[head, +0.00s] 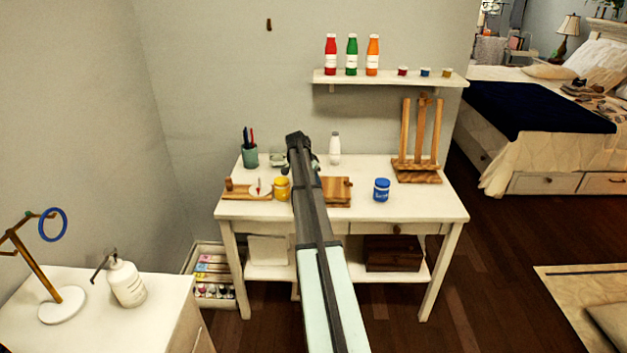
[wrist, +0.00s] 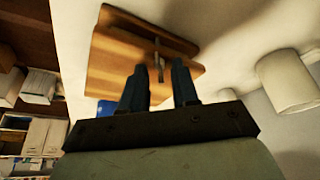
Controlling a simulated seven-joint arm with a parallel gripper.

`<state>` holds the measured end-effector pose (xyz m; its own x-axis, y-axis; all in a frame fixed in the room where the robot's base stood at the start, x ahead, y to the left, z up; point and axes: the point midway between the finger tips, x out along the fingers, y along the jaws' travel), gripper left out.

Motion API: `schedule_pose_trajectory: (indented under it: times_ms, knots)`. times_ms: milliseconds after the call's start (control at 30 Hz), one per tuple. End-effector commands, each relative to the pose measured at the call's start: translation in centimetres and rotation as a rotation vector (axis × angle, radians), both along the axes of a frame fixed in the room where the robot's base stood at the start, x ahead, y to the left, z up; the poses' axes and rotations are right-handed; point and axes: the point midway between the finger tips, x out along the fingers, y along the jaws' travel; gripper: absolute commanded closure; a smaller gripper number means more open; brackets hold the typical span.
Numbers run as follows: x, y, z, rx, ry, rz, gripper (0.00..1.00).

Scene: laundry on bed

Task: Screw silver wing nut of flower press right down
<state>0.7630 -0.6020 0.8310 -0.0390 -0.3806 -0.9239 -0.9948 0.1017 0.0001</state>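The flower press (head: 337,192) is a wooden block on the white desk, partly hidden behind my arm in the head view. In the wrist view the press (wrist: 115,65) shows as stacked wooden boards. A thin silver-grey upright piece, apparently the wing nut on its screw (wrist: 158,58), stands at the press. My gripper (wrist: 159,68) has its two dark fingers apart, with a gap between them. The silver piece appears in line with this gap; I cannot tell whether either finger touches it. The fingertips cannot be made out in the head view.
A blue jar (head: 381,190) stands right of the press and a yellow jar (head: 282,189) left of it. A white bottle (head: 335,149) stands behind. A wooden easel (head: 418,145) is at the back right. The desk's front right (head: 430,206) is clear.

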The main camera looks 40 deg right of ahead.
Motion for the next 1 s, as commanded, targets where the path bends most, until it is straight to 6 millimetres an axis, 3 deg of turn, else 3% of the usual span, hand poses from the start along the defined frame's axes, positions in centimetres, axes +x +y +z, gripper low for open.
schedule_pose_trajectory:
  times_ms: [267, 700, 1000]
  knots:
    - [0.1, 1.2, 2.7, -0.001, 0.0, 0.001, 0.7]
    - [0.4, 4.2, 10.2, -0.001, -0.001, 0.0, 0.7]
    - [0.5, 5.2, 12.6, 0.0, 0.0, 0.0, 0.7]
